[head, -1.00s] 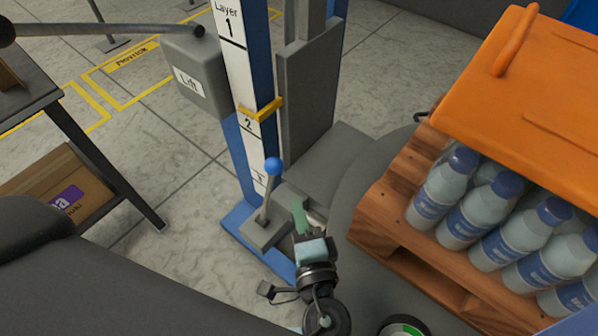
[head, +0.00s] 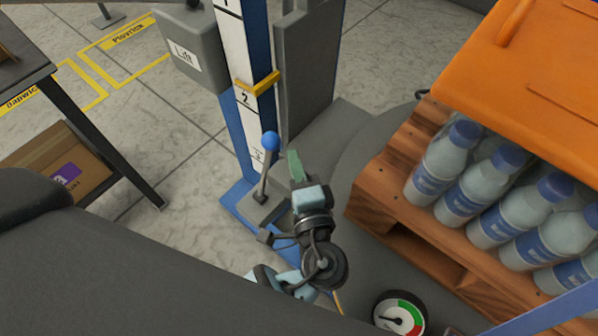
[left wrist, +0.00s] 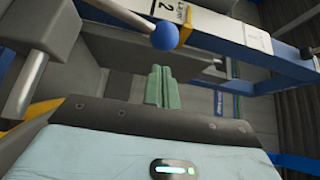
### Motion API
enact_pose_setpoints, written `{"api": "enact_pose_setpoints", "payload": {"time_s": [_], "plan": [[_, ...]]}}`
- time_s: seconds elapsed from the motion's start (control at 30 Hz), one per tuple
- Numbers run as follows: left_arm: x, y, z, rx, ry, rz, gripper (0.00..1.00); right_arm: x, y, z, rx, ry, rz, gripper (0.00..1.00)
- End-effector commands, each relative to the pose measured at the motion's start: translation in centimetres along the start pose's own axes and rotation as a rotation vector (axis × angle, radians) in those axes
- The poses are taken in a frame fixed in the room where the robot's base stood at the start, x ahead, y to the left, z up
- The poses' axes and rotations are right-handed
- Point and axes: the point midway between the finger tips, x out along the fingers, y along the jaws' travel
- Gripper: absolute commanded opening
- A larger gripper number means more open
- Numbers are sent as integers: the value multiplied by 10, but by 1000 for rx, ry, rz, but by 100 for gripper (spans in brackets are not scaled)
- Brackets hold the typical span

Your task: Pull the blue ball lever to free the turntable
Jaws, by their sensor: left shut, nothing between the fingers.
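The blue ball lever (head: 270,141) stands on a grey block at the foot of the blue lift post, its rod leaning slightly right toward the ball. In the left wrist view the ball (left wrist: 164,36) shows above and just beyond my fingertips. My left gripper (head: 294,160) is just right of the ball in the head view, its green fingers shut and empty. The fingers also show together in the left wrist view (left wrist: 158,74). They appear apart from the ball. The grey turntable (head: 352,185) lies under the pallet and is largely hidden. My right gripper is not in view.
A wooden pallet (head: 385,215) with several bottles (head: 445,160) under an orange cover (head: 530,70) stands at right. The lift post (head: 240,110) with a yellow marker (head: 258,84) rises behind the lever. A dark table (head: 30,85) is at left. A round gauge (head: 400,315) is at the bottom.

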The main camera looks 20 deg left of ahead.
Motion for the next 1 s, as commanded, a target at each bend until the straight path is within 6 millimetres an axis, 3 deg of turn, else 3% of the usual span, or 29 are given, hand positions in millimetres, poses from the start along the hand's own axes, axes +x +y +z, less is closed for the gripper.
{"api": "enact_pose_setpoints", "payload": {"time_s": [0.2, 0.4, 1.0], "plan": [[35, 0, 0, 1, 1, -2, 0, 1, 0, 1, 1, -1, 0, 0], [51, 0, 0, 1, 0, 0, 0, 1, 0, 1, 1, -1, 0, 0], [55, 0, 4, -9, 1, -6, 0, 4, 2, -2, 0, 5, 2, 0]]}}
